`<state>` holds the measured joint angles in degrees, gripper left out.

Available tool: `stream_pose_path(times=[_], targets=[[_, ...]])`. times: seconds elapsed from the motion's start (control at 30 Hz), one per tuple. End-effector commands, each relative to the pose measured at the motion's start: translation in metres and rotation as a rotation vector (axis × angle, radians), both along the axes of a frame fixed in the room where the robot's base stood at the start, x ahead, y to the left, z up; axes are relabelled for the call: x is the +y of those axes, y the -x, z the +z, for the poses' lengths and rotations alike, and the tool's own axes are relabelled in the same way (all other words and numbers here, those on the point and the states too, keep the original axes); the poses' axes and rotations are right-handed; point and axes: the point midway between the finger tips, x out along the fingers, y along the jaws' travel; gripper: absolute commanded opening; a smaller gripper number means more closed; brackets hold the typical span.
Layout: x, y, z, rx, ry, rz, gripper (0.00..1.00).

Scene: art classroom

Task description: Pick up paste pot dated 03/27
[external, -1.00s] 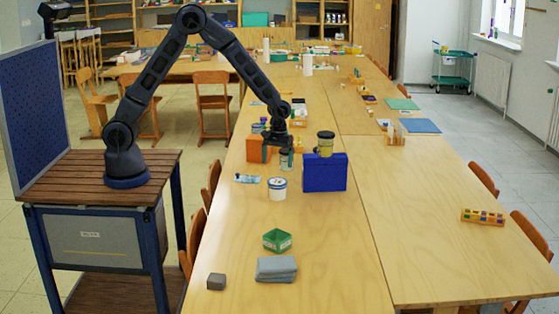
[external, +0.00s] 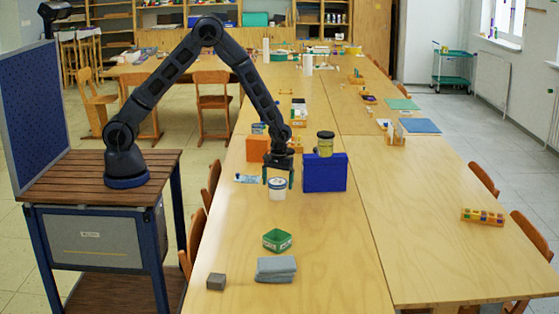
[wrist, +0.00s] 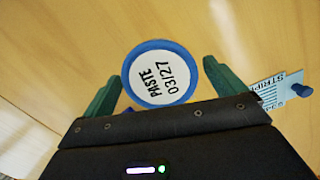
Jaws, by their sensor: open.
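The paste pot (external: 277,190) is a white tub with a blue-rimmed lid, standing upright on the table. My gripper (external: 278,182) is open above and around the top of the pot, pointing down. In the wrist view its green fingers (wrist: 158,82) lie on either side of the lid, with a gap on each side. How far the fingertips reach down beside the pot is hard to tell.
A paint tube (external: 247,179) lies just left. An orange box (external: 257,149) is behind. A green tray (external: 277,240), grey cloth (external: 276,269) and grey block (external: 216,281) lie in front.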

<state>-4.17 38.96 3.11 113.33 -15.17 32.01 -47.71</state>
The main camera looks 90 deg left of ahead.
Motion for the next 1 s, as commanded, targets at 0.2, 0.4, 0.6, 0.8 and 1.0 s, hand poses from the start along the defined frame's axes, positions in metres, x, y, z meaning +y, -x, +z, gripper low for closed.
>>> stream_pose_path(times=[0.2,0.4,0.6,0.8,1.0], targets=[[-0.004,0.002,-0.027,0.003,0.001,0.000,0.95],[-0.004,0.001,-0.029,0.001,0.001,-0.001,0.95],[-0.004,0.001,-0.029,0.001,0.001,-0.001,0.64],[-0.004,0.001,-0.029,0.000,0.000,-0.001,0.44],[-0.004,0.001,-0.026,0.000,0.000,-0.001,0.44]])
